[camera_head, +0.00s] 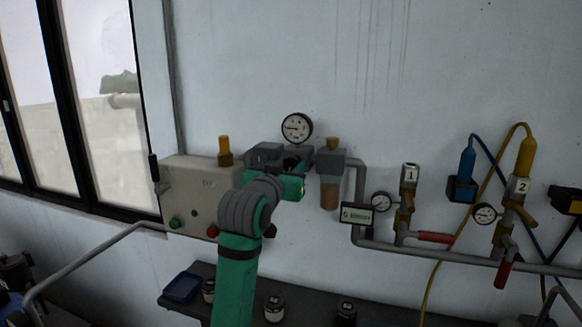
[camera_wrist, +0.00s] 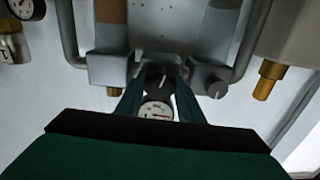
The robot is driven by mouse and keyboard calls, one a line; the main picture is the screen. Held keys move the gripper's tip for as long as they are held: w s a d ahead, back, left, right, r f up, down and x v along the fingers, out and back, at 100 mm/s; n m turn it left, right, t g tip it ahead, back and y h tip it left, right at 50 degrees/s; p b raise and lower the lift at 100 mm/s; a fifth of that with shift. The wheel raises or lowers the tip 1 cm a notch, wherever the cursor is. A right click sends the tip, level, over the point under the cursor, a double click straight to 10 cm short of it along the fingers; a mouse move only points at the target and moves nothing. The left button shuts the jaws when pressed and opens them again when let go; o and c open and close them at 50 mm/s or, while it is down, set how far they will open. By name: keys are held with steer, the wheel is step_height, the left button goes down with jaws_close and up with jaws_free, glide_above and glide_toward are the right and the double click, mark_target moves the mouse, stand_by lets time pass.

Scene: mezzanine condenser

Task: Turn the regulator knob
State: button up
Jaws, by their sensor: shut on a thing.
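The dark regulator knob (camera_wrist: 157,77) with a pale mark sits between the fingers of my gripper (camera_wrist: 158,84) in the wrist view, and the fingers are shut on it. A round white pressure gauge (camera_wrist: 157,111) shows just beside it. In the head view, the gauge (camera_head: 297,128) stands on top of the grey regulator assembly (camera_head: 265,152). My green gripper (camera_head: 300,172) is up against the front of the assembly. My gripper and wrist hide the knob in the head view.
A second grey knob (camera_wrist: 215,88) is close beside my right finger in the wrist view. A filter with an amber bowl (camera_head: 330,196) hangs right of my gripper. A beige control box (camera_head: 190,185) is at left. Pipes with numbered valves run right. A dark bench (camera_head: 240,300) lies below.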

steer(key=m, duration=0.4)
steer(key=shift+m, duration=0.3)
steer(key=m, duration=0.3)
steer(key=shift+m, duration=0.3)
steer(key=m, duration=0.4)
steer(key=shift+a+m, duration=0.1)
steer(key=shift+m, duration=0.2)
steer(key=m, duration=0.3)
steer(key=shift+m, duration=0.3)
steer(key=m, duration=0.4)
steer(key=shift+m, duration=0.3)
steer(key=m, duration=0.3)
steer(key=shift+f+m, duration=0.1)
steer(key=shift+m, duration=0.2)
steer(key=m, duration=0.4)
steer(key=shift+m, duration=2.3)
